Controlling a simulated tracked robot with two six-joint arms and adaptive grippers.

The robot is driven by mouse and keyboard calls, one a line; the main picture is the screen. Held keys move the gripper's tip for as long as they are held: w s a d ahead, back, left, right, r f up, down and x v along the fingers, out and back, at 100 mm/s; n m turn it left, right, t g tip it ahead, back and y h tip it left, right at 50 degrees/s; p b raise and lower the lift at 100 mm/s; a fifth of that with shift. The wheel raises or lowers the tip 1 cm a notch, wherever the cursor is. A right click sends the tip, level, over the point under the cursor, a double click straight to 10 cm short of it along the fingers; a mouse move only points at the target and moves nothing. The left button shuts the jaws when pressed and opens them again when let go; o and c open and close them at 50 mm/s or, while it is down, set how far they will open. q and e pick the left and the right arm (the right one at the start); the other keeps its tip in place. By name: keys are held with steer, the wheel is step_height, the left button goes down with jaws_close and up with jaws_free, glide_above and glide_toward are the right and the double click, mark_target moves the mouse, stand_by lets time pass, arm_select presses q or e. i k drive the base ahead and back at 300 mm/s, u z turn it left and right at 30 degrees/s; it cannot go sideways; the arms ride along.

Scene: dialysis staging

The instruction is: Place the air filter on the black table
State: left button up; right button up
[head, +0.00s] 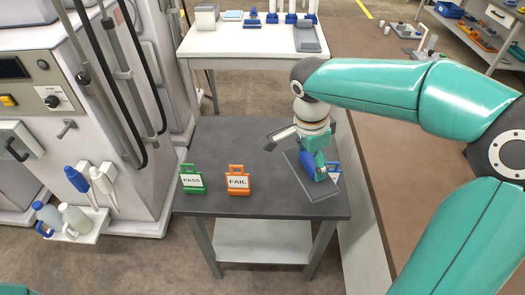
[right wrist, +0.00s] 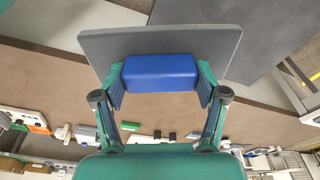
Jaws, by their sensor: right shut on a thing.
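My right gripper (head: 318,168) is shut on the blue block of a flat grey plate, which appears to be the air filter (head: 290,165). In the right wrist view, the fingers (right wrist: 160,85) clasp the blue block's two ends, and the grey plate (right wrist: 160,42) spreads beyond it. The black table (head: 235,150) is dark-topped with pale legs. The filter is over its right part, slanted in the head view; I cannot tell whether it touches the top. My left gripper is not in view.
A green PASS sign (head: 192,180) and an orange FAIL sign (head: 238,181) stand along the table's front. A blue-framed sign (head: 334,171) is partly hidden beside the filter. White machines (head: 75,90) stand left; a white table (head: 250,50) is behind. The black table's left-middle top is clear.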

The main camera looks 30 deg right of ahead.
mark_target(264, 158)
steer(key=u, duration=0.05)
steer(key=i, duration=0.8)
steer(key=z, duration=0.25)
steer(key=k, duration=0.75)
steer(key=u, duration=0.2)
steer(key=i, duration=0.8)
steer(key=z, duration=0.05)
